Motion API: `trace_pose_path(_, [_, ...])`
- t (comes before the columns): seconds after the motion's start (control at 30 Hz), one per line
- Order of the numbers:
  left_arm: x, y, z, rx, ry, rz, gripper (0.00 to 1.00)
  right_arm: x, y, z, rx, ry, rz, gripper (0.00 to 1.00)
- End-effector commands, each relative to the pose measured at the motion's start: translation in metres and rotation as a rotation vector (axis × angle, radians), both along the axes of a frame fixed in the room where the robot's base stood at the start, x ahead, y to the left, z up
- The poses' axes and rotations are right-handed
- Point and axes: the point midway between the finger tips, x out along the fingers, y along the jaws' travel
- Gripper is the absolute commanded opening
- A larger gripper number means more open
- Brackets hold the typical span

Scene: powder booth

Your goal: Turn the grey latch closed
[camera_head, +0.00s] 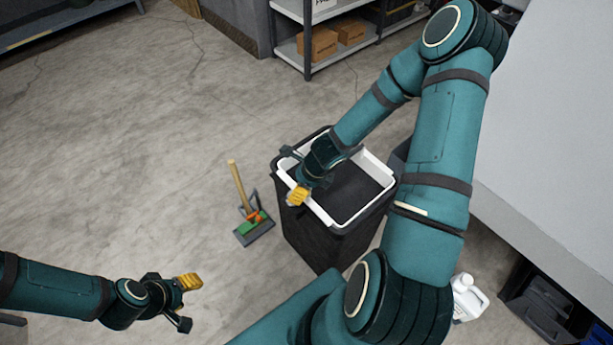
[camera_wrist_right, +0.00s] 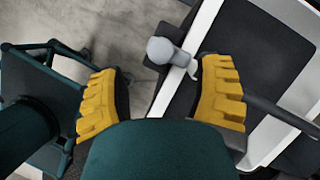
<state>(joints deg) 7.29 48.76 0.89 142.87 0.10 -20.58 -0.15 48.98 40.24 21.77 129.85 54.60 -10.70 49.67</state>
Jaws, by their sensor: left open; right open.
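The grey latch (camera_wrist_right: 161,50) has a rounded end and lies at the white rim (camera_wrist_right: 205,28) of a black bin, in the right wrist view. It shows ahead of and between the two yellow fingers of my right gripper (camera_wrist_right: 160,90), which is open. I cannot see either finger touching the latch. In the head view my right gripper (camera_head: 299,190) is over the near left part of the bin (camera_head: 318,240), and the latch cannot be made out there. My left gripper (camera_head: 188,302) is open and empty above the floor at the lower left.
A dustpan (camera_head: 255,230) with a wooden-handled brush (camera_head: 238,185) stands on the floor left of the bin. A white jug (camera_head: 468,300) and dark crates (camera_head: 545,310) are at the lower right. A shelf with cardboard boxes (camera_head: 318,44) is at the back. The floor at left is clear.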

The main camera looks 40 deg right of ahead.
Motion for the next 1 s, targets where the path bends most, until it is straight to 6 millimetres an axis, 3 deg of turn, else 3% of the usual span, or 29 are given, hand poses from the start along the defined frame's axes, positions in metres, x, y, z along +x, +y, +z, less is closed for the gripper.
trace_pose_path(0.2, [0.0, 0.0, 0.0, 0.0, 0.0, 0.0, 0.47, -0.009, -0.007, 0.031, -0.003, -0.003, 0.003, 0.66])
trace_pose_path(0.4, [0.0, 0.0, 0.0, 0.0, 0.0, 0.0, 0.47, -0.015, -0.011, 0.047, -0.003, 0.0, 0.005, 0.66])
trace_pose_path(1.0, [0.0, 0.0, 0.0, 0.0, 0.0, 0.0, 0.47, -0.018, -0.013, 0.054, 0.001, 0.0, 0.001, 0.66])
